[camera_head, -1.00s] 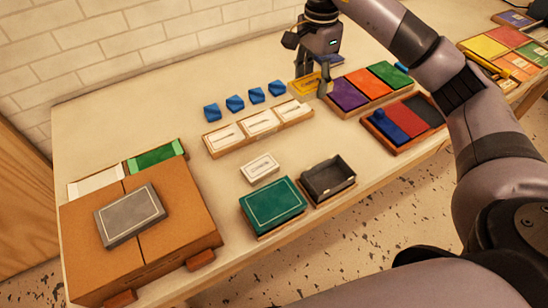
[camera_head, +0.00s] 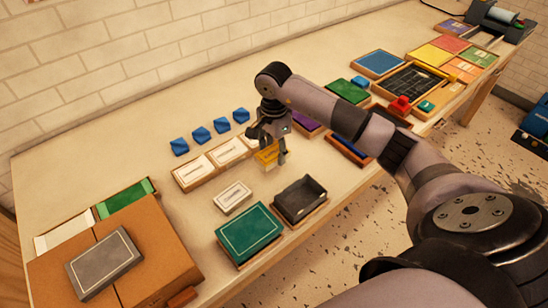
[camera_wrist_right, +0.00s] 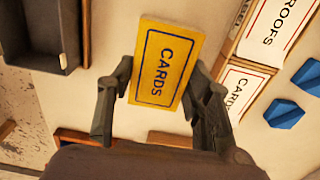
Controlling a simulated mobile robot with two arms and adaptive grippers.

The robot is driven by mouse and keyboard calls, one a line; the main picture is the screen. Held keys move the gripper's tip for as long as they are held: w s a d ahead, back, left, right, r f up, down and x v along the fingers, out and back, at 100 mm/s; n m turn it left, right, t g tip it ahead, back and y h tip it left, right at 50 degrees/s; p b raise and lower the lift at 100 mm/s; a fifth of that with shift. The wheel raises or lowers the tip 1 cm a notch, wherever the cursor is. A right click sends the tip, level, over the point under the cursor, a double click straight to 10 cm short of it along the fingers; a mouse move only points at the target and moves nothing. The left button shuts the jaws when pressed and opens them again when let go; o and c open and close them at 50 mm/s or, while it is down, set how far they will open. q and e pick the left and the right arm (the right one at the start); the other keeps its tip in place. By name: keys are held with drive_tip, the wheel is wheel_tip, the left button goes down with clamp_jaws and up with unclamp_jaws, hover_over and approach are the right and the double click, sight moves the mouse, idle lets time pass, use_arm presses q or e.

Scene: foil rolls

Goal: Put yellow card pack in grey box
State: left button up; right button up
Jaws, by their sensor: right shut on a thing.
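The yellow card pack (camera_head: 267,155), marked CARDS, is held by my right gripper (camera_head: 270,150) above the table. In the right wrist view the pack (camera_wrist_right: 166,64) lies between the two fingers of the gripper (camera_wrist_right: 160,92), which is shut on it. The open dark grey box (camera_head: 300,200) stands on the table below and a little right of the pack, and looks empty. Part of the box (camera_wrist_right: 30,58) also shows at the left of the wrist view. The left gripper is not in view.
A green box (camera_head: 249,233) stands left of the grey box, with a small white card pack (camera_head: 233,196) behind it. A tray of white packs (camera_head: 208,163) and several blue blocks (camera_head: 201,135) lie farther back. A brown carton (camera_head: 150,260) carries a grey pack (camera_head: 103,262).

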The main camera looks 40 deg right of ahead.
sight(274, 152)
wheel_tip(274, 152, down, 3)
drive_tip(key=shift+f+p, duration=0.15)
drive_tip(key=shift+p, duration=0.25)
drive_tip(key=shift+f, duration=0.6)
drive_tip(key=o, duration=1.2)
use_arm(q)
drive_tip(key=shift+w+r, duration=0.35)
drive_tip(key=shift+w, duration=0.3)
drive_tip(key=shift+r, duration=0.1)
use_arm(e)
drive_tip(key=shift+r, duration=0.1)
